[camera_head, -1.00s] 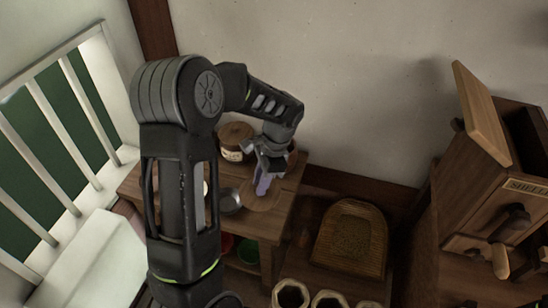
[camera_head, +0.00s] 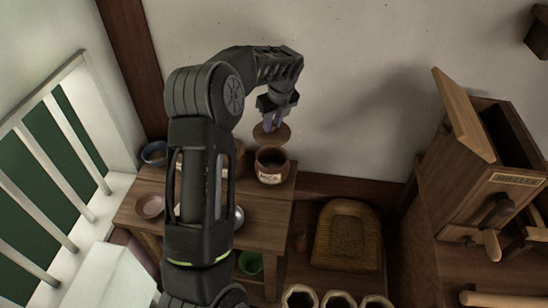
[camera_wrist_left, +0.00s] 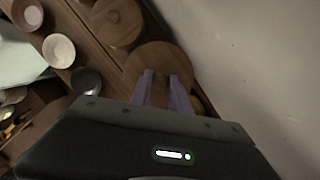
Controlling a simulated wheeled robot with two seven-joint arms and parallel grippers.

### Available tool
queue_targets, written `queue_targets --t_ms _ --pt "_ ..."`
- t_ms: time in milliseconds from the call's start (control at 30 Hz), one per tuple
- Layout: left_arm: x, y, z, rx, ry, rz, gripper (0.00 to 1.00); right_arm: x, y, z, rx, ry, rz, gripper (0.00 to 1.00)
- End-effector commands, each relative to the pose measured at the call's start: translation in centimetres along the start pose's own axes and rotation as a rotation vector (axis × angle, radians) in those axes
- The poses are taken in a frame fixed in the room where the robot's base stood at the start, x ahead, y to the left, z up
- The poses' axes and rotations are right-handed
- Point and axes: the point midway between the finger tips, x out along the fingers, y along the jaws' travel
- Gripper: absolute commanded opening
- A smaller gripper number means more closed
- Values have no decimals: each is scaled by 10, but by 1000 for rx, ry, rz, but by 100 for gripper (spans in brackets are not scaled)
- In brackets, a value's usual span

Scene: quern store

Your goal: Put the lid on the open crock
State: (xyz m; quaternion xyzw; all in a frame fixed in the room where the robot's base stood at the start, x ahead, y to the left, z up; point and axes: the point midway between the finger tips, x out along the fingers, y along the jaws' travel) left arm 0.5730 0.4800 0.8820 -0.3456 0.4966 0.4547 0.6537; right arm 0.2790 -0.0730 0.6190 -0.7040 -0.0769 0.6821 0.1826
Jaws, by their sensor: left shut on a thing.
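My left gripper (camera_head: 272,120) is shut on the round wooden lid (camera_head: 271,135) and holds it up off the table. In the head view the lid shows just above the open crock (camera_head: 271,176), a brown pot with a pale label and a dark mouth. The lid is not seated on it. In the left wrist view the lid (camera_wrist_left: 160,58) is a flat disc at the fingertips (camera_wrist_left: 166,88) and hides most of what lies under it. My right gripper is not in view.
A lidded crock (camera_wrist_left: 118,20) stands beside the lid in the wrist view; my arm mostly hides it in the head view. Bowls (camera_head: 150,206) stand on the wooden table (camera_head: 262,215). The wall (camera_head: 340,90) is close behind.

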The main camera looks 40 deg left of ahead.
Motion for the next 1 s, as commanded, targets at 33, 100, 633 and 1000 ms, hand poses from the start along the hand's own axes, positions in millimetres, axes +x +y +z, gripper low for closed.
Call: queue_targets --t_ms 33,100,633,1000 --pt "0 0 0 17 0 -6 0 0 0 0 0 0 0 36" --pt "0 0 0 33 0 -10 0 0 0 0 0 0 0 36" --pt "27 1 -9 33 3 -5 0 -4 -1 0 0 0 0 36" --pt "61 0 -17 32 0 -9 0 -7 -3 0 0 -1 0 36"
